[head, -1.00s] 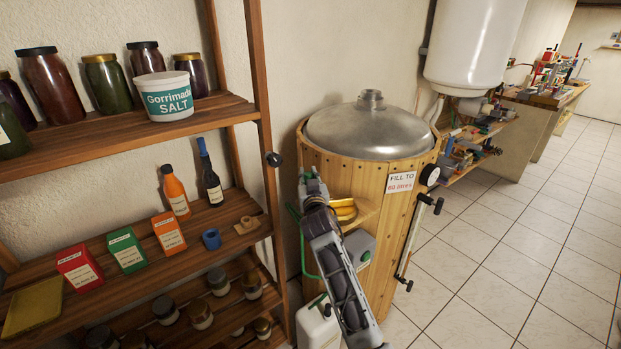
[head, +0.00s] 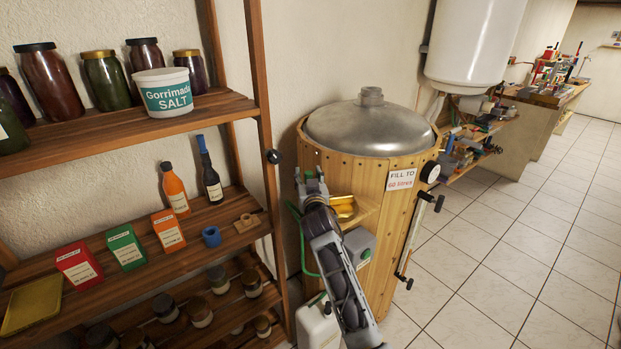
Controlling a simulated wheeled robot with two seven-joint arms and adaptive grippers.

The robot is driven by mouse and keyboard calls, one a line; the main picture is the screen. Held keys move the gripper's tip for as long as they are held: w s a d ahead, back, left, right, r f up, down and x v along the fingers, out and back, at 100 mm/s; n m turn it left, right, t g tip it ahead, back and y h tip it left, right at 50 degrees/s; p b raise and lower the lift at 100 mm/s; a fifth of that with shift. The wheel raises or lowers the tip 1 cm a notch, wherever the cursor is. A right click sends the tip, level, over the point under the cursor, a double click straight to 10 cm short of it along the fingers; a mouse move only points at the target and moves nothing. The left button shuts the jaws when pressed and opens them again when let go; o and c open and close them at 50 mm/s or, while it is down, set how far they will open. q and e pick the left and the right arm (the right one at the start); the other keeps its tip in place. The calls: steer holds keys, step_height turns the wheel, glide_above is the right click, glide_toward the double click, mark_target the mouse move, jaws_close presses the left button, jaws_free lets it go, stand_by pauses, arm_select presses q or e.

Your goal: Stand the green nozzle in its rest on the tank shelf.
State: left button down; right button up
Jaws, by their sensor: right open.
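The tank is a wooden-slatted barrel (head: 365,190) with a metal lid, in the head view's middle. A small wooden shelf (head: 366,212) sticks out from its left side, with a shiny yellow thing (head: 342,207) on it. My right gripper (head: 309,178) is open at the shelf's left side, its forearm rising from the bottom and covering part of the shelf. A green hose (head: 297,240) hangs just left of the arm. My left gripper is not in view.
A wooden rack (head: 130,125) with jars, bottles and boxes fills the left. A grey box (head: 360,248) is on the barrel's front, and a white canister (head: 318,325) stands on the floor below. A white boiler (head: 473,45) hangs behind. The tiled floor (head: 510,265) is clear at right.

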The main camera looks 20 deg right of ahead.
steer(key=shift+s+a, duration=0.1)
steer(key=shift+s, duration=0.6)
steer(key=s, duration=0.6)
steer(key=shift+a, duration=0.45)
stand_by(0.4)
steer(key=shift+s, duration=0.15)
